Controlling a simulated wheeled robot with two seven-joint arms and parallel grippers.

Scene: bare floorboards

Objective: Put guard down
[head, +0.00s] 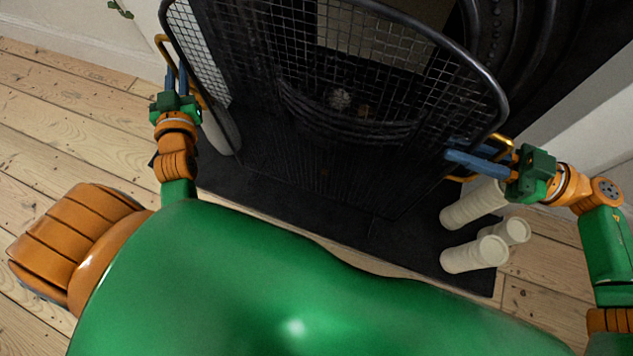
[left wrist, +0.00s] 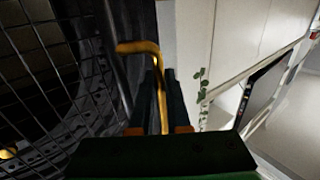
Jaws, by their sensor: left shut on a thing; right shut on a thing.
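The guard (head: 440,75) is a black wire mesh fire guard with a dark curved frame and brass side handles. It stands in front of the fireplace in the head view, its mesh also at the left of the left wrist view (left wrist: 45,50). My left gripper (head: 171,72) is shut on its left brass handle (head: 160,42), which also shows in the left wrist view (left wrist: 139,47). My right gripper (head: 452,150) is shut on the right brass handle (head: 502,139). I cannot tell whether the guard's lower edge touches the hearth.
The black hearth (head: 290,195) lies below the guard. Several cream candles (head: 473,254) stand at its right end, under my right gripper. Another pale candle (head: 221,132) stands at the left, close to the guard. Bare floorboards (head: 60,120) are clear at the left.

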